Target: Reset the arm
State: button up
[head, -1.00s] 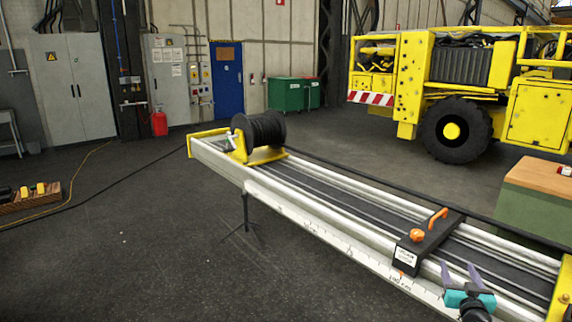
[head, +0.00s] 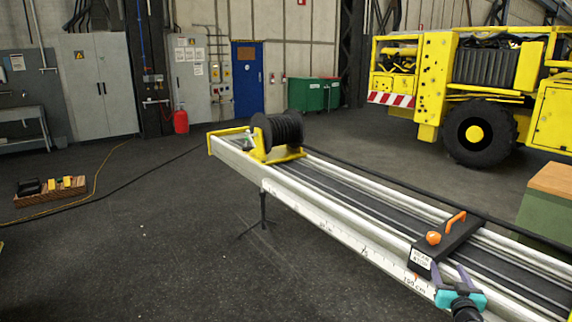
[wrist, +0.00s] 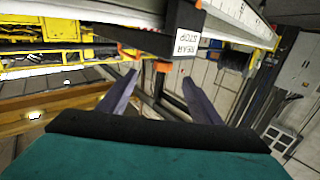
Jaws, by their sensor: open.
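My gripper (head: 453,278) is at the lower right of the head view, at the near side of the silver boom rail (head: 330,225). Its two purple fingers are apart with nothing between them; they also show in the wrist view (wrist: 160,95). Just beyond the fingers is the black rear stop (head: 448,240), which sits across the rail and has an orange knob, an orange handle and a white label. In the wrist view the rear stop (wrist: 183,30) is above the fingers. I cannot tell whether the fingers touch it.
A black hose reel (head: 278,132) stands on the rail's far end. A green box with a wooden top (head: 550,200) is at the right. A yellow vehicle (head: 475,90) stands behind. A crate (head: 50,193) lies on the floor at left. Open floor lies left of the rail.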

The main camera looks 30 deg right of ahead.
jog(key=w+a+f+n+t+y, duration=0.1)
jog(key=w+a+f+n+y, duration=0.15)
jog(key=w+a+f, duration=0.65)
jog(key=w+a+f+n+t+y, duration=0.15)
jog(key=w+a+y, duration=0.25)
jog(key=w+a, duration=1.05)
jog(key=w+a+f+g+y, duration=0.1)
jog(key=w+a+f, duration=0.4)
jog(key=a+f, duration=0.4)
jog(key=w+a+f+g+y, duration=0.2)
jog(key=w+a+f, duration=0.4)
jog(key=a, duration=0.4)
jog(key=s+a+f+n+g, duration=0.1)
jog(key=s+a+f+g, duration=0.3)
jog(key=s+a+f, duration=0.45)
jog(key=s+a+f+g, duration=0.4)
jog(key=s+a+f, duration=0.2)
jog(key=a+f, duration=0.4)
jog(key=s+a+f+n+g+y, duration=0.1)
jog(key=s+a+g, duration=0.1)
jog(key=s, duration=0.6)
jog(key=s+a+n+g+y, duration=0.1)
jog(key=s+a+n+g, duration=0.1)
jog(key=s+g, duration=0.2)
jog(key=s+a+f+n+g+y, duration=0.1)
jog(key=s+g, duration=0.3)
jog(key=s, duration=0.7)
jog(key=shift+s+a+f, duration=0.3)
jog(key=shift+s+a, duration=0.05)
jog(key=shift+a, duration=0.45)
